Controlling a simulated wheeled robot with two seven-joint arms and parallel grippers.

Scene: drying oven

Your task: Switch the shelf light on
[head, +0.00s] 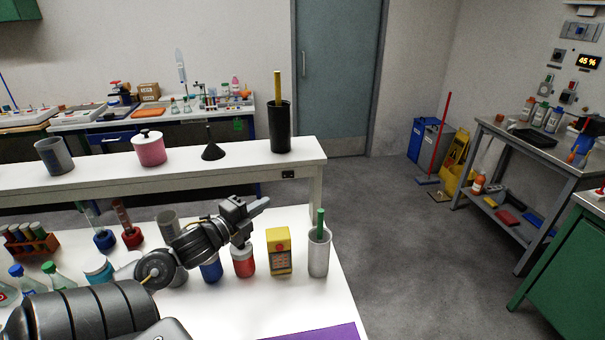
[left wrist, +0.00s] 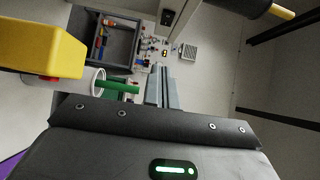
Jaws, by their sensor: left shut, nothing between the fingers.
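The white raised shelf (head: 230,168) runs along the back of the bench. A small black switch (head: 288,174) sits on its front edge near the right end; I cannot tell its on or off position. What looks like the same switch shows in the left wrist view (left wrist: 167,17), beyond the fingers. My left gripper (head: 262,204) is shut and empty, above the bench, in front of and below the switch, and apart from it. Its fingers show in the left wrist view (left wrist: 160,88). My right gripper is not in view.
Below the left gripper stand a red-labelled jar (head: 243,262), a yellow device (head: 279,252) and a white cylinder (head: 318,256) with a green rod. On the shelf are a black cylinder (head: 279,128), a black funnel (head: 212,150) and a pink jar (head: 149,150).

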